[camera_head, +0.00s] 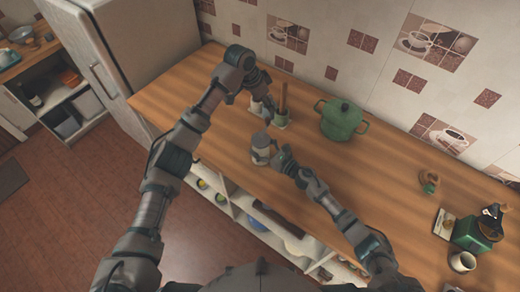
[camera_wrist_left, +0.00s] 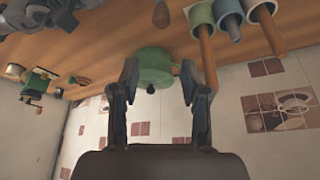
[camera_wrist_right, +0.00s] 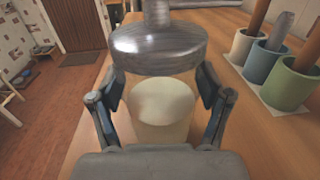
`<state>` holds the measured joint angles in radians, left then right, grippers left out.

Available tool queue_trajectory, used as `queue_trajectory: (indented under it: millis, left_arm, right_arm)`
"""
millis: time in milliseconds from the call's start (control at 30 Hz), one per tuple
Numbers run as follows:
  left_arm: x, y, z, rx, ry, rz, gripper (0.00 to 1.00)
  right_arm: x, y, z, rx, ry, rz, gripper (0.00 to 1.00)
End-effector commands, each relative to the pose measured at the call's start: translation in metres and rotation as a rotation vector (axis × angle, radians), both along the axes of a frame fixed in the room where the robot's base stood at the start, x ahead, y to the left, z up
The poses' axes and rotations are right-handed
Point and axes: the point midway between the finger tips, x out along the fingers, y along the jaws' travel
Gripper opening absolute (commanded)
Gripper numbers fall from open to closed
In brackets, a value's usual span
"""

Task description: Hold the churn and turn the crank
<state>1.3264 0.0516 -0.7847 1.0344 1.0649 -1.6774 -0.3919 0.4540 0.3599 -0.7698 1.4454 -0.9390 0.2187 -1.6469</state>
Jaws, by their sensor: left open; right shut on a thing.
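The churn (camera_head: 262,150) is a pale jar with a metal lid, upright on the wooden counter. My right gripper (camera_head: 278,158) is shut on it; in the right wrist view its fingers flank the pale jar (camera_wrist_right: 160,112) below the wide metal lid (camera_wrist_right: 155,48). A metal stem rises from the lid and leaves the picture; the crank's handle cannot be made out. My left gripper (camera_head: 264,82) is open and empty, above the back of the counter near the utensil pots. In the left wrist view nothing is held between its fingers (camera_wrist_left: 158,80).
White, blue and green utensil pots (camera_wrist_right: 292,85) stand close behind the churn. A green lidded pot (camera_head: 343,120) is right of them. A green grinder (camera_head: 476,232) and white mug (camera_head: 462,261) stand far right. The counter (camera_head: 350,175) right of the churn is fairly clear.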

Motion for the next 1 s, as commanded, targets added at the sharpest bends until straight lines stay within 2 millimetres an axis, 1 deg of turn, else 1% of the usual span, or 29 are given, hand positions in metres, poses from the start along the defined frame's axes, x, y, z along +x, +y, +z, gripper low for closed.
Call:
queue_trajectory:
  millis: [33,300,500,700,1000]
  left_arm:
    - [0.000,0.001,-0.008,0.001,0.002,0.001,0.46]
    - [0.000,0.001,-0.051,0.002,0.002,0.002,0.46]
    - [0.000,0.000,-0.075,0.001,0.000,0.000,0.46]
    - [0.001,0.000,-0.086,0.003,-0.003,0.001,0.46]
    - [0.001,0.000,-0.087,0.003,-0.003,0.001,0.46]
  right_arm:
    - [0.000,0.000,-0.001,0.000,0.001,0.000,0.09]
    - [0.000,0.000,-0.001,0.000,0.001,0.001,0.09]
    - [0.000,0.000,-0.001,0.001,0.002,0.001,0.09]
    - [0.000,0.000,-0.001,0.001,0.002,0.001,0.09]
    - [0.000,0.000,-0.001,0.001,0.002,0.001,0.09]
